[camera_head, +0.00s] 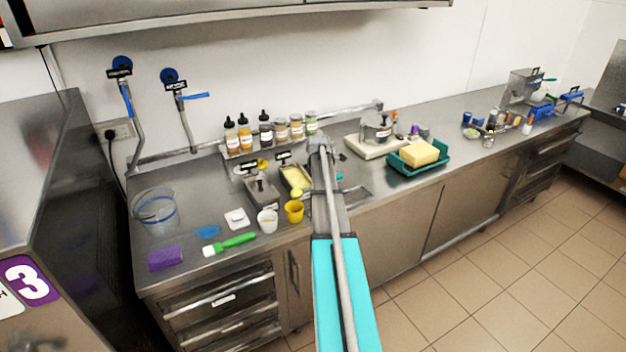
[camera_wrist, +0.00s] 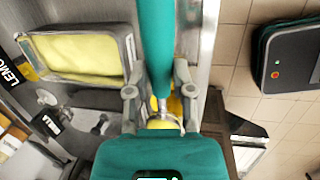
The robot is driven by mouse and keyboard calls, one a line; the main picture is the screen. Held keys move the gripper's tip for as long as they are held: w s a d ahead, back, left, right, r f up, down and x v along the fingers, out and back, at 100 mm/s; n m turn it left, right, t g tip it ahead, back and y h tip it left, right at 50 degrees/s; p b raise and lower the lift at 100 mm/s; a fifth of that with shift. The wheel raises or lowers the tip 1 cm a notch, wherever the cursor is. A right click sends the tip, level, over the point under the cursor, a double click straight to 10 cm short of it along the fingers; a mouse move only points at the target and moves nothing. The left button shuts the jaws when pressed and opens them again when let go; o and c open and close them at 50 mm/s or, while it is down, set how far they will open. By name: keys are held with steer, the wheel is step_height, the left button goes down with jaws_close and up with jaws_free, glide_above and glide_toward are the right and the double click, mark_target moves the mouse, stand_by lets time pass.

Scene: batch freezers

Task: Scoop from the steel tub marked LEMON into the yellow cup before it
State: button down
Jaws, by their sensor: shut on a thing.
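The steel tub marked LEMON (camera_head: 309,188) holds a pale yellow mass, and its rim also shows in the wrist view (camera_wrist: 130,50) at upper left. My gripper (camera_wrist: 158,90) is shut on the teal handle of a scoop (camera_wrist: 155,45). The handle crosses between the fingers to a metal shaft. The scoop's bowl end shows yellow in the wrist view (camera_wrist: 162,124) and in the head view (camera_head: 296,193), in front of the tub and over the yellow cup (camera_head: 293,213). In the wrist view the cup is mostly hidden behind the scoop and fingers.
A white cup (camera_head: 267,222) stands left of the yellow cup. A second steel tub (camera_head: 262,190) is left of the LEMON tub. Bottles (camera_head: 265,130) line the back. A green-handled tool (camera_head: 232,243) and a purple sponge (camera_head: 166,258) lie at front left.

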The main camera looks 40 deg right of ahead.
steer(key=shift+a, duration=0.15)
steer(key=shift+w+a+r+p, duration=0.1)
steer(key=shift+a+r+p, duration=0.2)
steer(key=shift+r+p, duration=0.2)
steer(key=shift+a+r+p, duration=0.25)
steer(key=shift+r+p, duration=0.2)
steer(key=shift+f, duration=0.25)
